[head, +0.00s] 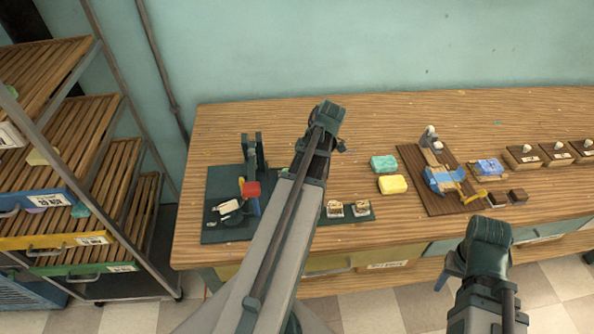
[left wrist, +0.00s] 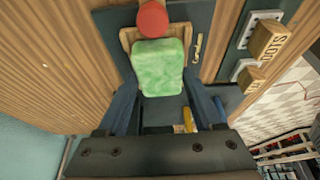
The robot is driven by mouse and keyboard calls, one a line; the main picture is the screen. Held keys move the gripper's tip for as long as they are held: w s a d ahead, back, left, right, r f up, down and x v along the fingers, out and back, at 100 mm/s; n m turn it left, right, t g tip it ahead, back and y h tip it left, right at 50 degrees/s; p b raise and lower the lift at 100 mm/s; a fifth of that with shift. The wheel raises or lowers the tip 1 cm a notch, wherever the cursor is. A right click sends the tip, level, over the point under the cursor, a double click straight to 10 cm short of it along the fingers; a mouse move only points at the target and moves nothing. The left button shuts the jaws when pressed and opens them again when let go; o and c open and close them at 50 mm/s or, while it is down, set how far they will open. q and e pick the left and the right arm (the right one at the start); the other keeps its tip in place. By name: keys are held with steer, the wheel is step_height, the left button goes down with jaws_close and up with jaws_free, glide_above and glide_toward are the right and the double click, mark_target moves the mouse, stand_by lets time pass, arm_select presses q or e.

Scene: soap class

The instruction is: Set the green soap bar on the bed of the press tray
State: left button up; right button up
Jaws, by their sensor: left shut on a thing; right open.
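The green soap bar (left wrist: 158,68) is pale and mottled. In the left wrist view it sits between the two fingers of my left gripper (left wrist: 160,90), which is shut on it. The soap is over a wooden tray (left wrist: 126,40) with a raised rim, on a dark board; this appears to be the press tray. Whether the soap touches the bed cannot be told. A round red knob (left wrist: 152,18) is just above the tray in the picture. My right gripper (head: 455,268) is open and empty, in front of the table.
A teal bar (head: 383,163) and a yellow bar (head: 392,184) lie mid-table. A brown board (head: 412,165) with a blue device is right of them. A slatted rack (head: 62,118) stands left.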

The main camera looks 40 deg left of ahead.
arm_select(q)
steer(key=shift+f, duration=0.25)
stand_by(0.3)
steer(key=o, duration=1.5)
steer(key=shift+r, duration=0.15)
steer(key=shift+r+p, duration=2.9)
steer(key=shift+r, duration=0.05)
